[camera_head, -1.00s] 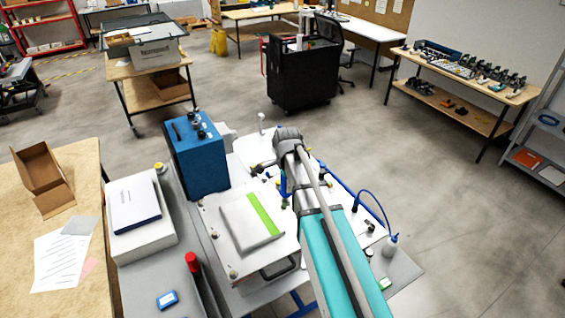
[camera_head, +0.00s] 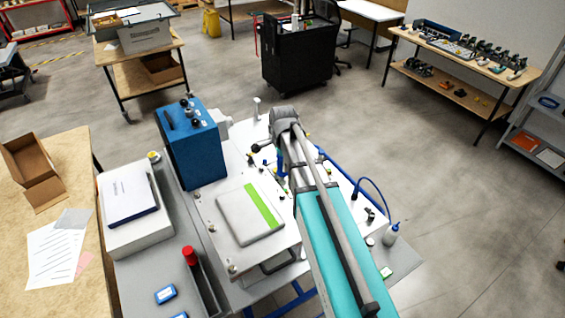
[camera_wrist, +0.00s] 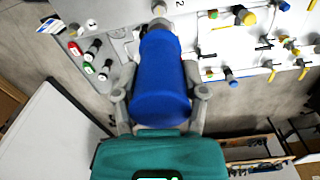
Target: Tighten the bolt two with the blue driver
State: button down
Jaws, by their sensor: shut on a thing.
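The blue driver (camera_wrist: 160,75) is held in my gripper (camera_wrist: 160,95) in the wrist view. The gripper's grey fingers are on either side of its blue handle. The driver's grey collar points to the top of the picture, over the white panel (camera_wrist: 215,40). Its tip lies close to the top edge, and I cannot tell whether it touches anything. Several blue and yellow fittings (camera_wrist: 247,16) sit on the panel to the right. I cannot tell which of them is bolt two.
A blue box unit (camera_head: 190,145) and a grey-and-green plate (camera_head: 250,213) are on the bench left of my arm. A black cart (camera_head: 300,55) stands behind; open floor lies to the right.

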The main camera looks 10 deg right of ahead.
aim_at(283, 178)
jog(key=shift+f, duration=0.2)
jog(key=shift+f+b, duration=2.55)
jog(key=shift+b, duration=0.15)
jog(key=shift+f+b, duration=0.3)
jog(key=shift+f, duration=0.05)
jog(key=shift+f+b, duration=1)
jog(key=shift+b, duration=0.05)
dwell(0.6)
